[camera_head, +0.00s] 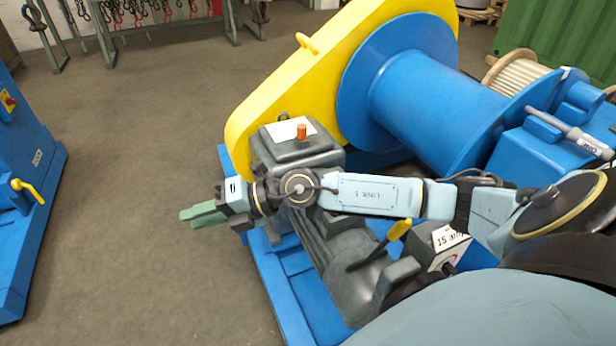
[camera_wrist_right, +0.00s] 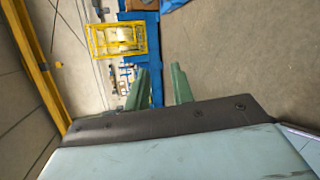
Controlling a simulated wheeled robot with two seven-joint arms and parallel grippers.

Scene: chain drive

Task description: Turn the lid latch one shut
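My right gripper (camera_head: 204,214) reaches in from the right, in front of the grey gearbox, and points left over open floor. Its green fingers (camera_wrist_right: 160,76) stand apart in the right wrist view, with nothing between them. The yellow chain guard (camera_head: 262,98) stands behind the gearbox, beside the blue drum, with a small yellow handle (camera_head: 307,43) on its upper edge. I cannot make out a lid latch for certain in either view; my arm covers part of the drive. My left gripper is not in view.
The grey gearbox (camera_head: 270,150) carries an orange plug. A yellow-tipped lever (camera_head: 399,229) rises near my forearm. The blue drum (camera_head: 425,85) is at the back right. A blue cabinet (camera_head: 40,160) with a yellow handle stands left. Floor between is clear.

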